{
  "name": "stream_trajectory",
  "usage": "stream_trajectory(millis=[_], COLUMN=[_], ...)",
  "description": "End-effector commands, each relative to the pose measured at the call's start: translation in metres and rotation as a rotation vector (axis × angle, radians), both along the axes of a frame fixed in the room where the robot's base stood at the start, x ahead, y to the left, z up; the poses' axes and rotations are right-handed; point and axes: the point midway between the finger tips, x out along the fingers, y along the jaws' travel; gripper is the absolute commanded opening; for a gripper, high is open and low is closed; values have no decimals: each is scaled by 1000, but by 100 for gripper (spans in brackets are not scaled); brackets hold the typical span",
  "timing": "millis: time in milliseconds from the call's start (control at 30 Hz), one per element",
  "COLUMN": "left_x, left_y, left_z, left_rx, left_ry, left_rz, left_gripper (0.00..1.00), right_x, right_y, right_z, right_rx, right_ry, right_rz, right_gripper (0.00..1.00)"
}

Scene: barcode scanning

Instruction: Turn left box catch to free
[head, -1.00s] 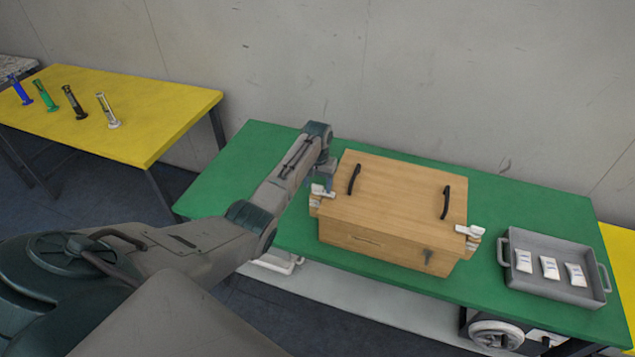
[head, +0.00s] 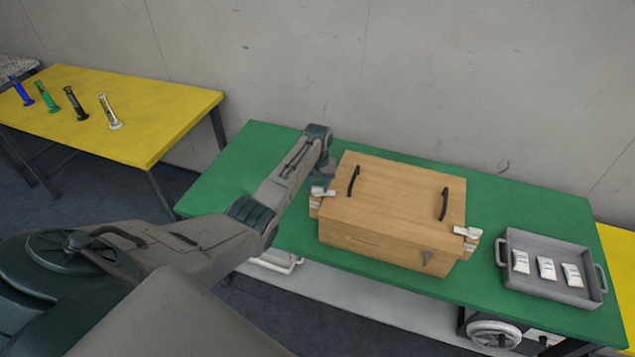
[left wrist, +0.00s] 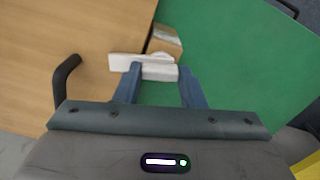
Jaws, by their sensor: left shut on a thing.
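The wooden box (head: 395,200) stands on the green table with its lid closed and two black handles on top. The left box catch (head: 322,192) is a white piece at the box's left side; in the left wrist view the white catch (left wrist: 145,66) lies across the lid edge and reaches out over the side. My left gripper (left wrist: 157,72) is shut on this catch, with its two blue fingers at it. In the head view my left gripper (head: 325,180) is partly hidden by its own wrist. The right catch (head: 467,233) is white, at the box's right side. My right gripper is out of view.
A grey tray (head: 551,293) with white packets stands to the right on the green table (head: 225,180). A yellow table (head: 170,115) at the left holds several coloured upright pieces. A wall rises close behind the tables.

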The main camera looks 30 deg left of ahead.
Motion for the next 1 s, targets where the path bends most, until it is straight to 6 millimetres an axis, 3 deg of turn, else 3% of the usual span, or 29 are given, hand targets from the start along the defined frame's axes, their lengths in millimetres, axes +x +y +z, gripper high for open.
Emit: stream_trajectory(millis=[300,1000], left_x=[0,0], left_y=[0,0], left_z=[1,0], left_rx=[0,0], left_ry=[1,-1], left_rz=[301,959], left_gripper=[14,14], right_x=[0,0], right_y=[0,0], right_z=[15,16], right_rx=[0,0], right_ry=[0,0], right_rz=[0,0], right_gripper=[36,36])
